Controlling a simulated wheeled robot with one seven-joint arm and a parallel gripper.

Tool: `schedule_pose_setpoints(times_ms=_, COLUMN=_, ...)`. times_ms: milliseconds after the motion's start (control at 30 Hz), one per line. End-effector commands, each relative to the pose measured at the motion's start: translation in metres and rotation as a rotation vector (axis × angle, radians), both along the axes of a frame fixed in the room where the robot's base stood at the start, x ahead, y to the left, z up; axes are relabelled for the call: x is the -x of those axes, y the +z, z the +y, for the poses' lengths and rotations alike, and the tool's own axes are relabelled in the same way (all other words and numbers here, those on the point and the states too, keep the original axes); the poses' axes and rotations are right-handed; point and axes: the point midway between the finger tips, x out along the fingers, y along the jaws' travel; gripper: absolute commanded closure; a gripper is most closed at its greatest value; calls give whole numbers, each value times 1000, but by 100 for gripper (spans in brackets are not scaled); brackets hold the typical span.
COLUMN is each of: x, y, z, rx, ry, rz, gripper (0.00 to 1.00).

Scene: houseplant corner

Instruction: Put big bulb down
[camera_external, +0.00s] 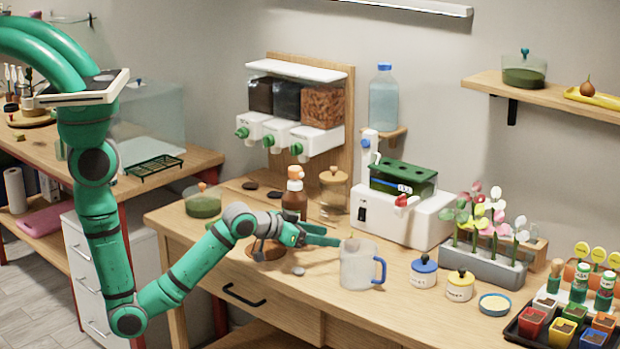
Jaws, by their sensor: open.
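My gripper (335,236) is open above the wooden worktable (215,250), its fingers pointing right toward the clear jug (357,266). No bulb shows between the fingers. A brown, pointed bulb (587,86) sits on a yellow tray (598,97) on the wall shelf at the upper right, far from my gripper. I cannot tell whether it is the big bulb. A brown round item (267,251) lies on the table, partly hidden by my wrist.
A brown bottle (294,202) and a lidded jar (333,190) stand behind my gripper. The jug has a blue handle. Blue-lidded (423,272) and yellow-lidded pots (460,285) stand to its right. A small grey disc (298,271) lies near the front edge, where some table is clear.

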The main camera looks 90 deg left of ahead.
Motion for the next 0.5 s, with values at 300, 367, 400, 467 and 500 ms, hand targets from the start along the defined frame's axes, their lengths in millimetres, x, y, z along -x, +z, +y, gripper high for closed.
schedule_pose_setpoints(times_ms=300, x=20, y=9, z=-9, rx=0, ry=0, rz=0, gripper=49)
schedule_pose_setpoints(times_ms=367, x=20, y=9, z=-9, rx=0, ry=0, rz=0, gripper=49)
schedule_pose_setpoints(times_ms=400, x=20, y=9, z=-9, rx=0, ry=0, rz=0, gripper=49)
schedule_pose_setpoints(times_ms=467, x=20, y=9, z=-9, rx=0, ry=0, rz=0, gripper=49)
schedule_pose_setpoints(times_ms=500, x=20, y=9, z=-9, rx=0, ry=0, rz=0, gripper=49)
